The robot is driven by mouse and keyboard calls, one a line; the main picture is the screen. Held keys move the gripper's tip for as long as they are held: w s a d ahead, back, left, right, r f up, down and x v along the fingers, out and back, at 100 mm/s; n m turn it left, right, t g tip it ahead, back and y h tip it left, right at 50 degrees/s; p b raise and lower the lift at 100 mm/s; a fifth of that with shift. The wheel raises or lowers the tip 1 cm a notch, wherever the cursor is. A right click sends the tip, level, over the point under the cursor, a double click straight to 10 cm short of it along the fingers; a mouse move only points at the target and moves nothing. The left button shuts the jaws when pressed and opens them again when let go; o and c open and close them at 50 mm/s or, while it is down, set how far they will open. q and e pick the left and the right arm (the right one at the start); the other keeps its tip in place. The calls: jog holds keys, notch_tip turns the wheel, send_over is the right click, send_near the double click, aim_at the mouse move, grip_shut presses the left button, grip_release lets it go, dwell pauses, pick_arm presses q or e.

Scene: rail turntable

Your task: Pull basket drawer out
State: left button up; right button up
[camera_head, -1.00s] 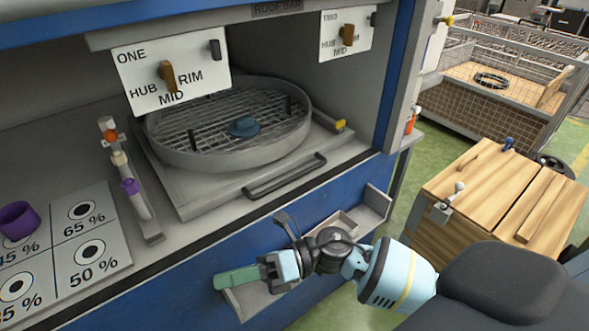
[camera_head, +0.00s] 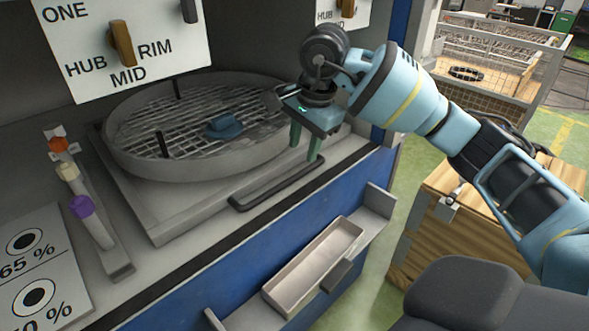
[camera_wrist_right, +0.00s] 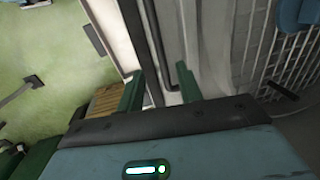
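The basket drawer is a grey sliding tray (camera_head: 165,217) that carries a round mesh basket (camera_head: 190,168) inside the cabinet. Its black bar handle (camera_head: 275,186) runs along the front edge. My right gripper (camera_head: 305,152) points down above the right end of the handle. Its two green fingers are apart, with nothing between their tips that I can see held. In the right wrist view the dark handle (camera_wrist_right: 158,45) shows ahead, between the spread fingers (camera_wrist_right: 160,88). I cannot tell how far below the fingertips it lies. My left gripper is out of view.
A blue piece (camera_head: 223,127) lies in the basket. A ONE dial panel (camera_head: 125,45) hangs above. A rack with coloured knobs (camera_head: 95,215) stands left of the tray. A small open bin (camera_head: 315,265) sits below the handle. A wooden crate (camera_head: 440,240) stands at right.

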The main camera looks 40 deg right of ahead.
aim_at(298, 174)
jog(key=shift+w+d+f+b, duration=0.15)
jog(key=shift+w+f, duration=0.1)
jog(key=shift+f, duration=1)
jog(key=shift+w+a+f+b, duration=0.1)
jog(key=shift+w+f, duration=0.15)
jog(key=shift+f, duration=0.95)
jog(key=shift+w+d+f+b, duration=0.15)
jog(key=shift+w+f, duration=0.1)
jog(key=shift+f, duration=1)
jog(key=shift+a, duration=0.1)
grip_shut()
